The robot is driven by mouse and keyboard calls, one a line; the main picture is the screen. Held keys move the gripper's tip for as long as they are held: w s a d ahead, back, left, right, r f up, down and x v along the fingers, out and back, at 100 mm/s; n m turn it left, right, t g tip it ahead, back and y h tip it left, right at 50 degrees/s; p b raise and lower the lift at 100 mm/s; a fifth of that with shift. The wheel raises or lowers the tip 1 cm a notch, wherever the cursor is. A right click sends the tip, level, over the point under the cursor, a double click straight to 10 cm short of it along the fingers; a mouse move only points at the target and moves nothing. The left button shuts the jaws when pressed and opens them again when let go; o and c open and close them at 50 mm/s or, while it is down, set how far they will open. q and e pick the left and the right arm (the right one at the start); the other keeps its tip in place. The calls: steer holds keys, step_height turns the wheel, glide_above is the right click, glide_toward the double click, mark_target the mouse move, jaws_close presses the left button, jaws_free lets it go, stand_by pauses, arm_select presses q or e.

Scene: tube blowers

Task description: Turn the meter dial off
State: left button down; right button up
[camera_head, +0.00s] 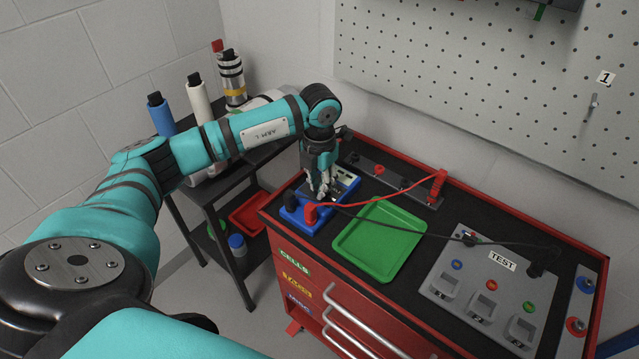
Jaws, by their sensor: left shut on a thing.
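A blue meter (349,187) lies on the black top of the red tool cabinet, at its left end. A red plug (311,213) and a black plug (291,199) sit at its near end. My left gripper (323,192) points down onto the middle of the meter, its fingers shut at the place of the dial. The fingers hide the dial, so its setting cannot be read. My right gripper is not in view.
A green tray (380,240) lies right of the meter. A grey TEST panel (487,287) is further right, with a black lead running to it. A grey strip with a red clamp (438,184) lies behind. A dark shelf cart (218,190) with bottles stands left.

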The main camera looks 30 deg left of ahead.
arm_select(q)
steer(key=c, duration=1.3)
jaws_free()
step_height(320, 180, up, 12)
steer(key=shift+r, duration=0.1)
steer(key=shift+s, duration=0.15)
